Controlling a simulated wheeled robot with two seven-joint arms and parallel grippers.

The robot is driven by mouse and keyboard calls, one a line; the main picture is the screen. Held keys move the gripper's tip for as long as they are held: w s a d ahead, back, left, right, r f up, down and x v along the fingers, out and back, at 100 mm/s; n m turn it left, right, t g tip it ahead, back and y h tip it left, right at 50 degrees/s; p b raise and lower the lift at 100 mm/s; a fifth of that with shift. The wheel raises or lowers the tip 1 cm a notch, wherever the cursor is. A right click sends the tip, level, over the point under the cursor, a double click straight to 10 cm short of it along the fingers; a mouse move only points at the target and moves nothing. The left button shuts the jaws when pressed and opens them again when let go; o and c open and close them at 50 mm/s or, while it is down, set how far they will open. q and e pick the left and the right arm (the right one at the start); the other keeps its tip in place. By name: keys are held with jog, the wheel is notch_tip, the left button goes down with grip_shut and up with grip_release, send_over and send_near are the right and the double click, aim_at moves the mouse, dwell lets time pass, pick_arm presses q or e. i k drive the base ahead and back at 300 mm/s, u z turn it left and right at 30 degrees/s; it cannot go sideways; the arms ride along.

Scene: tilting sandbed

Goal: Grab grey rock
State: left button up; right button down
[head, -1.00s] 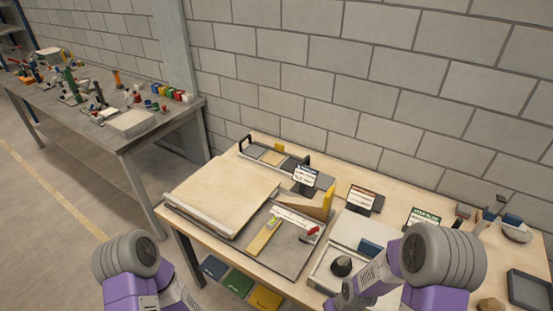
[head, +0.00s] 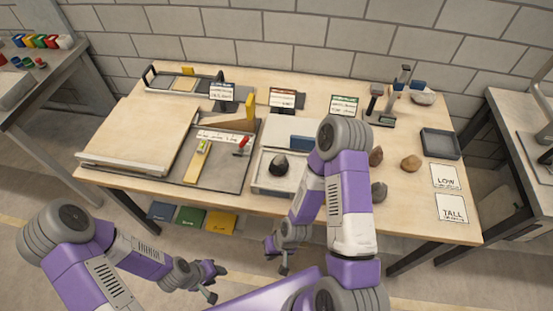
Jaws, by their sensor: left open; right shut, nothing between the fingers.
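A grey rock (head: 379,192) lies on the table just right of my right arm, which may cover part of its left side. A brown rock (head: 376,156) and a tan rock (head: 411,163) lie behind it. A dark rounded rock (head: 279,166) sits in a pale shallow tray (head: 262,185). My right gripper (head: 277,258) is shut and empty, in front of and below the table's front edge, left of the grey rock. My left gripper (head: 214,283) is open and empty, further left and also away from the table.
An empty dark tray (head: 440,143) and cards reading LOW (head: 445,178) and TALL (head: 452,209) are at the table's right. A large board (head: 140,130) and a grey plate with a ruler (head: 225,170) fill the left. Small signs stand along the back.

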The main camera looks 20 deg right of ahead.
aim_at(379, 189)
jog(key=z, duration=1.45)
jog(key=k, duration=1.2)
jog(key=z, duration=0.45)
jog(key=i, duration=1.5)
jog(key=u, duration=0.4)
